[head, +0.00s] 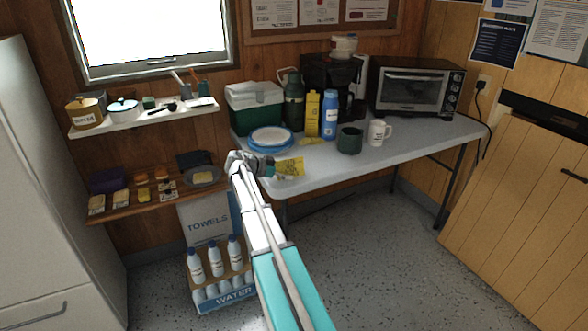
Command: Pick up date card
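A yellow card (290,168) with dark print shows at the front left part of the grey table (330,168). The print is too small to read, so I cannot tell for sure that it is the date card. My gripper (269,171) is at the card's left edge, touching it or very close. Its fingers are small and partly hidden, so I cannot tell whether they are closed on the card. I also cannot tell whether the card lies on the table or is held just above it.
Blue-rimmed plates (271,137), a yellow item (312,141), a green mug (349,140) and a white mug (378,132) stand behind the card. Bottles, a cooler (254,105) and a toaster oven (415,87) fill the back. A wooden shelf (140,207) is left.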

